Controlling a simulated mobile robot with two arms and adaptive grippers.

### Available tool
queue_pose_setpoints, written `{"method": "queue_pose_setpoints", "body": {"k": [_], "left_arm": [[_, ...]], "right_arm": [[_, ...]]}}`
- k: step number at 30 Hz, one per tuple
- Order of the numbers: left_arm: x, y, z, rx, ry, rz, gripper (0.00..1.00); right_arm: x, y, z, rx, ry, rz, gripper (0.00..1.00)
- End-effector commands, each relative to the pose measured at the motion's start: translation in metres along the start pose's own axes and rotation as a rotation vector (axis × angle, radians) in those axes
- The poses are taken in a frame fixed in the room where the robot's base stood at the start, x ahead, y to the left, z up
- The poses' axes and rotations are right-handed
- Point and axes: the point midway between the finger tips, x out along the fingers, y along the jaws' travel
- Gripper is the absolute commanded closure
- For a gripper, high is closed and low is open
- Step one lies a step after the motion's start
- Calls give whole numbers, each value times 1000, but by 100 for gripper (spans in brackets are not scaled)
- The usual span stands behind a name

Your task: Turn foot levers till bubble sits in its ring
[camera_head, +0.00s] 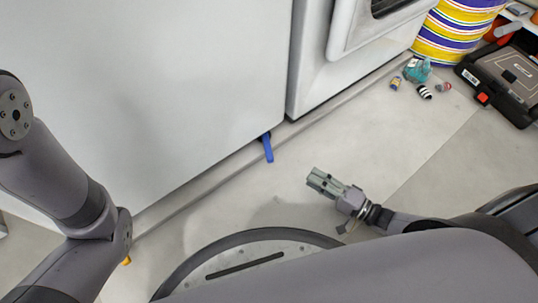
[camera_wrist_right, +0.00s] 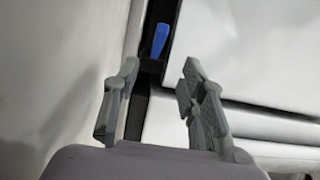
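A blue foot lever (camera_head: 267,147) sticks out from under the big white cabinet (camera_head: 150,80), near its right lower corner. It also shows in the right wrist view (camera_wrist_right: 159,40), beyond the fingertips. A small orange piece (camera_head: 127,261) shows beside my left arm at the floor; I cannot tell if it is another lever. My right gripper (camera_head: 314,180) is low over the floor, to the right of and nearer than the blue lever, not touching it. In the right wrist view its fingers (camera_wrist_right: 161,72) are apart and empty. My left gripper is out of view. No bubble or ring shows.
A second white appliance (camera_head: 330,75) stands to the right of the cabinet. A striped drum (camera_head: 455,32), small toys (camera_head: 417,70) and a dark case (camera_head: 505,78) stand at the upper right. The pale floor around my right gripper is clear.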

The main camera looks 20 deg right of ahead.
Motion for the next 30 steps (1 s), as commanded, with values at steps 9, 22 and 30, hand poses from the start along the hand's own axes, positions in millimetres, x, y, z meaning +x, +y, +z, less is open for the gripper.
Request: {"method": "queue_pose_setpoints", "body": {"k": [9, 22, 30], "left_arm": [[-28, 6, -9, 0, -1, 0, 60], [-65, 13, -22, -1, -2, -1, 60], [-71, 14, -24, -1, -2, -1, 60]], "right_arm": [[65, 3, 1, -4, -4, -8, 62], [149, 2, 2, -6, -5, -7, 62], [167, -1, 2, -6, -5, -3, 62]]}}
